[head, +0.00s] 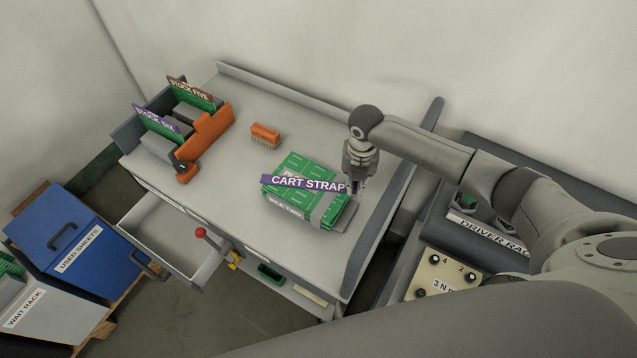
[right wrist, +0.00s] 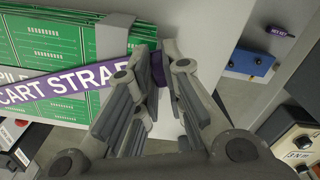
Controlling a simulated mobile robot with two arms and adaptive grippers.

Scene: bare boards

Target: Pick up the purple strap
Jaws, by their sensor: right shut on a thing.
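The purple strap (head: 300,183), lettered "CART STRAP", lies across a pile of green boards (head: 295,168) on the workbench. In the right wrist view the strap (right wrist: 60,83) runs over the boards (right wrist: 60,45) towards my fingers. My right gripper (head: 355,185) is at the strap's right end, beside the pile. In the right wrist view its fingers (right wrist: 157,66) are shut on a purple piece at that end. The fingers hide part of this end. I cannot tell whether the strap has lifted off the boards. My left gripper is not in view.
An orange brush-like block (head: 265,135) lies behind the pile on the workbench (head: 225,165). A stock rack with orange parts (head: 208,135) stands at left. An open drawer (head: 175,235) juts from the front. A driver rack (head: 485,232) stands at right.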

